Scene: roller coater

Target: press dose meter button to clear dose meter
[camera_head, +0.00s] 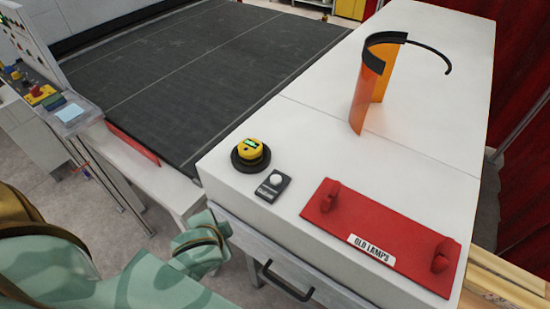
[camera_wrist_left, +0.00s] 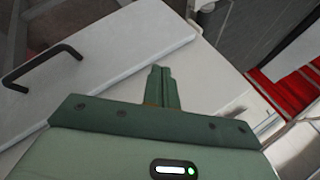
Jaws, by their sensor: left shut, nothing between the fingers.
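A round yellow device (camera_head: 251,149) with a small green display sits on a black round base, near the left corner of the white machine top. Neither device is recognisable in the wrist view. My right gripper is not seen.
A red "OLD LAMPS" holder (camera_head: 380,236) lies right of the black box. An orange curved shield (camera_head: 370,85) stands farther back. A black drawer handle (camera_head: 287,281) juts from the front below. A dark conveyor bed (camera_head: 205,70) lies behind left.

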